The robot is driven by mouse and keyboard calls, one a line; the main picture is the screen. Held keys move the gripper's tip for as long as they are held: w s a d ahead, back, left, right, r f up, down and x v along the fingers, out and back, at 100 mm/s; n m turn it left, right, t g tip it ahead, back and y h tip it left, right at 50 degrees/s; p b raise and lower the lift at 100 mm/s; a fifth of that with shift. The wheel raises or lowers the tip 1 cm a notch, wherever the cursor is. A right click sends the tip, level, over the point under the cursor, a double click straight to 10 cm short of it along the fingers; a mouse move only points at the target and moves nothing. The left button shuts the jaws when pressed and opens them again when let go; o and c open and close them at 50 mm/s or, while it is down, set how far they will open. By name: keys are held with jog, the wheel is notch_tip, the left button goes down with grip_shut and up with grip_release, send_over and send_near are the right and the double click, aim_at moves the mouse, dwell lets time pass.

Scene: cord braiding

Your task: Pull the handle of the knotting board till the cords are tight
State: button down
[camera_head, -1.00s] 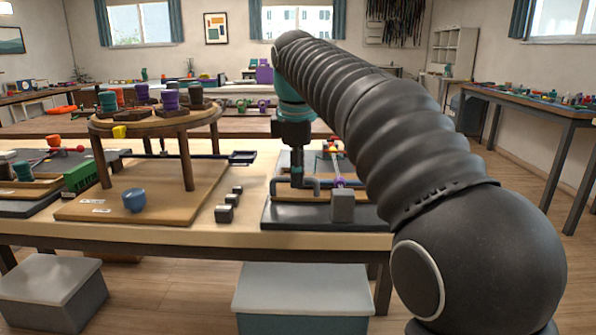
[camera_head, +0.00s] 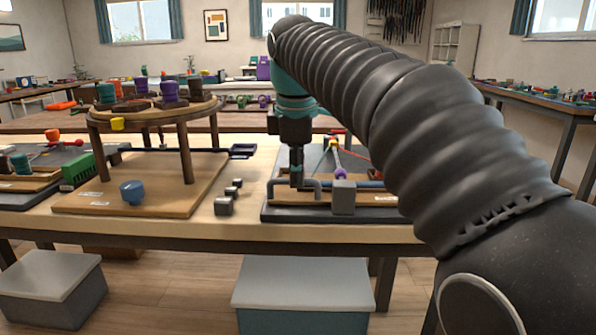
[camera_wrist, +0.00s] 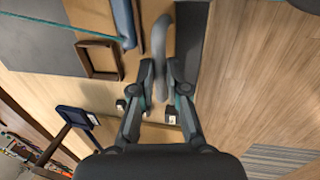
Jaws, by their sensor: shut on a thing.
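The knotting board (camera_head: 375,209) lies on the table, a dark base with a wooden strip, a grey block (camera_head: 343,198) and a purple bead (camera_head: 341,173). Thin cords (camera_head: 334,156), one pale and one red, run over it; I cannot tell how tight they are. The grey curved handle (camera_head: 312,184) is at the board's left front. My gripper (camera_head: 297,180) points down at it. In the wrist view, my gripper (camera_wrist: 160,88) is shut on the handle (camera_wrist: 160,50), which passes between its fingertips. My arm hides the board's right side.
Several small dark blocks (camera_head: 225,205) stand between stand and board. Lidded bins (camera_head: 305,285) are below the table's front edge.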

jog(key=shift+s+f, duration=0.1)
jog(key=shift+s, duration=0.05)
jog(key=c, duration=1.2)
grip_release()
jog(key=shift+s, duration=0.1)
jog(key=shift+r, duration=0.7)
jog(key=v, duration=1)
jog(key=shift+s+a+r, duration=0.1)
jog(key=shift+r, duration=0.25)
